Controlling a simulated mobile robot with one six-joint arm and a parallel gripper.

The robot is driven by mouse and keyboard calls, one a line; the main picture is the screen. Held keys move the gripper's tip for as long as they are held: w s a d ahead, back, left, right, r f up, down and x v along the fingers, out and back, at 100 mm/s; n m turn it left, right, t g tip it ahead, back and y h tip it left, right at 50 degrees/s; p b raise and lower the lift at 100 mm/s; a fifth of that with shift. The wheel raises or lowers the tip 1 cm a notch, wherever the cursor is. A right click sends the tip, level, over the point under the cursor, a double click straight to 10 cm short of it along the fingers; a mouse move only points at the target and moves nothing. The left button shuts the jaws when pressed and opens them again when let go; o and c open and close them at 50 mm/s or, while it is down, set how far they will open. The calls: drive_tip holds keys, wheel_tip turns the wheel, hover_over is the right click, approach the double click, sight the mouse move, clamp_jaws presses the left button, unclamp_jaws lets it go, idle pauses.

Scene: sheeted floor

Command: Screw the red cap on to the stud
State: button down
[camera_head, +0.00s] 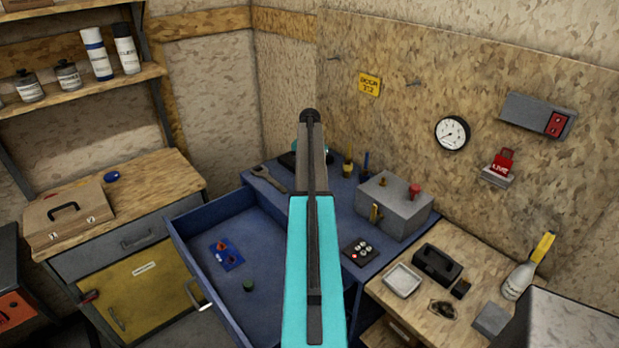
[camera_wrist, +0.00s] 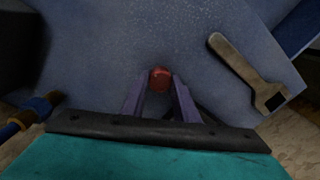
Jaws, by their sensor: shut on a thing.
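In the wrist view the red cap (camera_wrist: 160,79) sits between the tips of my gripper (camera_wrist: 160,84), which is shut on it. The blue-grey bench top (camera_wrist: 110,50) lies beyond it. I cannot make out the stud under or around the cap, nor whether the cap touches anything. In the head view my own arm covers most of the gripper and hides the cap. A short brass-coloured piece (camera_head: 347,166) and a thin blue upright piece (camera_head: 365,160) stand on the bench to the right of my arm; I cannot tell whether either is the stud.
A wrench (camera_head: 268,180) lies on the bench left of my arm, and to the right in the wrist view (camera_wrist: 243,70). A grey box (camera_head: 394,208) with a red knob stands right. An open blue drawer (camera_head: 212,290) juts out at the front. A wall rises behind.

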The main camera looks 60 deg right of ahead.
drive_tip(key=m, duration=0.5)
drive_tip(key=shift+m, duration=0.4)
drive_tip(key=m, duration=0.5)
drive_tip(key=shift+m, duration=0.4)
drive_tip(key=c, duration=1.3)
unclamp_jaws()
drive_tip(key=shift+r, duration=0.15)
wheel_tip(320, 180, up, 14)
drive_tip(key=b, duration=0.4)
drive_tip(key=shift+f+b, duration=0.25)
drive_tip(key=shift+b, duration=0.05)
